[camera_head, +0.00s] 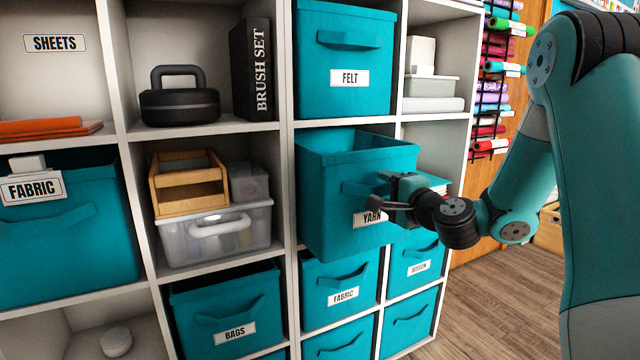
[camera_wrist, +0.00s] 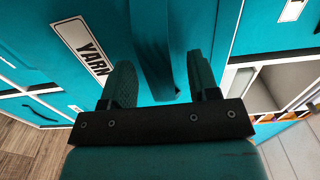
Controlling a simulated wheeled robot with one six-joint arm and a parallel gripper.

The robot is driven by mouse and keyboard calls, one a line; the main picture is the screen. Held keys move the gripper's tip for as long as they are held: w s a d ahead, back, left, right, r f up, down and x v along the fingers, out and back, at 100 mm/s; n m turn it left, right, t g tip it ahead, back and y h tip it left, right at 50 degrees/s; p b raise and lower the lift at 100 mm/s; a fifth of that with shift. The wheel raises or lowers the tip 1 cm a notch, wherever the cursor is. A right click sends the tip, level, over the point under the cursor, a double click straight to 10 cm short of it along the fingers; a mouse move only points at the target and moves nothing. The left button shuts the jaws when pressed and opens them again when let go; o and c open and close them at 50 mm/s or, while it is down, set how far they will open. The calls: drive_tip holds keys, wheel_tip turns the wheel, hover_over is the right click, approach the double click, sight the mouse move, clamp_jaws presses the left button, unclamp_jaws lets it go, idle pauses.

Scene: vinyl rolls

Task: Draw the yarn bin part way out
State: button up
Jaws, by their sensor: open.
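The teal yarn bin (camera_head: 322,200) stands part way out of its cubby, its open top showing in the head view. Its label (camera_head: 368,218) reads YARN and is partly covered by my gripper. My gripper (camera_head: 378,192) is at the bin's front, open, beside the fabric handle. In the wrist view the handle strap (camera_wrist: 155,55) runs between the two fingers of my gripper (camera_wrist: 162,80). The fingers stand apart from each other on either side of the strap. The YARN label (camera_wrist: 85,47) also shows there, tilted, to the left.
The felt bin (camera_head: 345,60) sits above in its cubby. Teal bins labelled FABRIC (camera_head: 345,275) and BAGS (camera_head: 228,310) sit below. White shelf dividers (camera_head: 285,110) flank the cubbies. Wood floor (camera_head: 510,290) lies clear at the right, with vinyl rolls (camera_head: 495,90) behind.

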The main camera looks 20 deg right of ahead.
drive_tip(key=shift+s, duration=0.15)
drive_tip(key=s+b, duration=0.7)
drive_tip(key=s, duration=0.1)
drive_tip(key=shift+s+d, duration=0.15)
idle(1.3)
drive_tip(key=shift+s, duration=0.2)
idle(0.5)
